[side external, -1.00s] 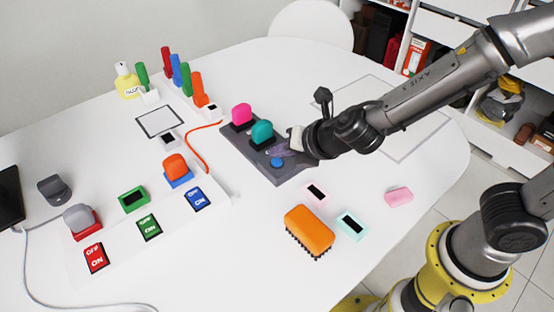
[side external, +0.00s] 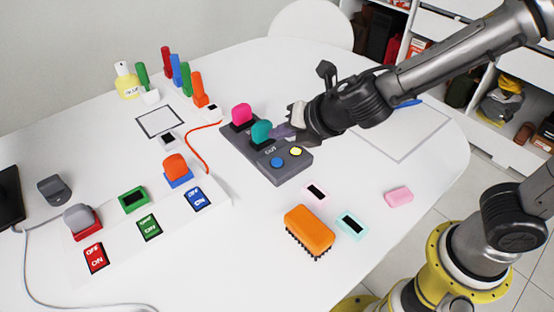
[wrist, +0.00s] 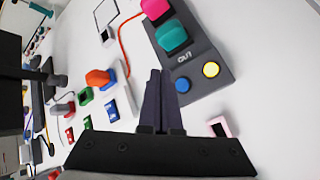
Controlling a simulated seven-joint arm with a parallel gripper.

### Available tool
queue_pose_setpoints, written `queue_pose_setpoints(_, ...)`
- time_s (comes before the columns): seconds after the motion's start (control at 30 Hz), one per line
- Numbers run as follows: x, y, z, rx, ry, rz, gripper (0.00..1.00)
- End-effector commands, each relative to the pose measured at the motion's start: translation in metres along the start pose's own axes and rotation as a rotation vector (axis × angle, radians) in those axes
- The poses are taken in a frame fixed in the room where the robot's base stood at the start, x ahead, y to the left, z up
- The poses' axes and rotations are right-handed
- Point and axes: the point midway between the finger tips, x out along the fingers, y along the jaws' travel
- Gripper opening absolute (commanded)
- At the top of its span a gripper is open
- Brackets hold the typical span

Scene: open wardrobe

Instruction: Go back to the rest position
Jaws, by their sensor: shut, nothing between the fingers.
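My gripper (side external: 288,132) is above the right part of the dark grey control box in the side view. In the wrist view its two dark fingers (wrist: 159,80) are together with nothing between them. The control box (side external: 263,171) carries a pink knob (side external: 242,114), a teal knob (side external: 261,131), a blue button (side external: 277,162) and a yellow button (side external: 296,151). The yellow button looks bright in the wrist view (wrist: 211,69). The fingers appear apart from the box, though their exact height is hard to tell.
An orange brush (side external: 309,229), a pink block (side external: 398,196) and two small framed pads lie in front of the box. A switch panel (side external: 215,205) with coloured switches is at the left. Several coloured pegs stand at the back. The table's right side is mostly clear.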

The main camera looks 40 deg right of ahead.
Motion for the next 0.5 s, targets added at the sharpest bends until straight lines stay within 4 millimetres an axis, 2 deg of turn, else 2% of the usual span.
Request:
queue_pose_setpoints(0.4,0.0002,0.0000,0.0001,0.000,0.000,0.000,0.00)
queue_pose_setpoints(0.5,0.0005,-0.0032,0.0077,0.015,-0.012,-0.005,0.00)
